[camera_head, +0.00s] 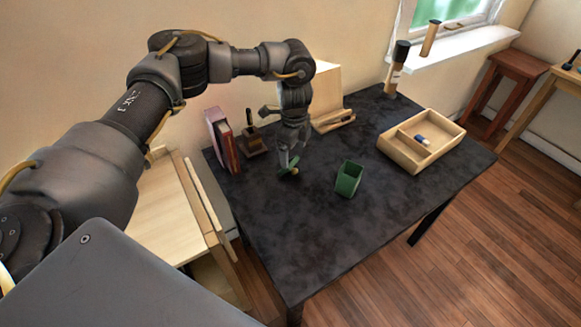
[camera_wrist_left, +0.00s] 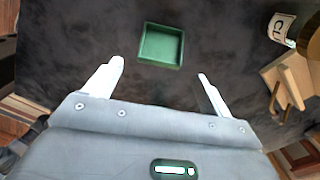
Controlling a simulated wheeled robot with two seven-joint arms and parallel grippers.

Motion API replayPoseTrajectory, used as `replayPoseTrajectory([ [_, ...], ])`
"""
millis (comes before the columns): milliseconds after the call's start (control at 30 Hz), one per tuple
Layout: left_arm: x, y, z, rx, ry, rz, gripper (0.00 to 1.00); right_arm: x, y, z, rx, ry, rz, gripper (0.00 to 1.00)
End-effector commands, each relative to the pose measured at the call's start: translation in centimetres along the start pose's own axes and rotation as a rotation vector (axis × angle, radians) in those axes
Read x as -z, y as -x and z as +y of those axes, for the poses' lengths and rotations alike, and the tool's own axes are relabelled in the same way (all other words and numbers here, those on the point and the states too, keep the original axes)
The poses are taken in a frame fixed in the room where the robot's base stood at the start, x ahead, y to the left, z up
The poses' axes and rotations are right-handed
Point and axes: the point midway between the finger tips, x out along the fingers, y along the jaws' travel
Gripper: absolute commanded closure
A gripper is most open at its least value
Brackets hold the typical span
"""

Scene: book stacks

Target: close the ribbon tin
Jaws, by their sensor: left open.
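A green open-topped box (camera_head: 348,179) stands on the dark table, right of my left gripper. A green open square box also shows in the left wrist view (camera_wrist_left: 161,45), ahead of the fingertips; its inside looks empty. I cannot tell whether it is the ribbon tin, and no lid is clearly visible. My left gripper (camera_head: 290,165) points down over the table. In the left wrist view its fingers (camera_wrist_left: 160,70) are spread, with nothing held between them. A small green and yellowish thing (camera_head: 289,173) shows by the fingertips, too small to make out. My right gripper is not in view.
A wooden tray (camera_head: 443,154) with a small dark-blue object stands at the right. Books (camera_head: 222,142) and a dark wooden piece (camera_head: 251,142) stand left of the gripper. A dark-topped bottle (camera_head: 397,70) stands at the back. The table's front is clear.

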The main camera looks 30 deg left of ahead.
Motion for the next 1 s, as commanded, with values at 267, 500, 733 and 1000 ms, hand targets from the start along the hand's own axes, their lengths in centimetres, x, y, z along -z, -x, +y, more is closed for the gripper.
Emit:
replayPoseTrajectory([
  [267,-0.5,-2.3,0.2,-0.003,0.002,-0.001,0.17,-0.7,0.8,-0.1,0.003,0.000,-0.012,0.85],
  [500,-0.6,-5.0,0.1,-0.001,0.001,0.000,0.17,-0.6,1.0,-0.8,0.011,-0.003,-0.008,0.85],
  [733,-0.6,-5.2,0.2,-0.001,0.000,0.000,0.17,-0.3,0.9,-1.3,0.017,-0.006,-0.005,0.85],
  [1000,-0.6,-5.2,0.1,-0.001,0.000,0.000,0.33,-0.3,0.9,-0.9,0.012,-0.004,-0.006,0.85],
])
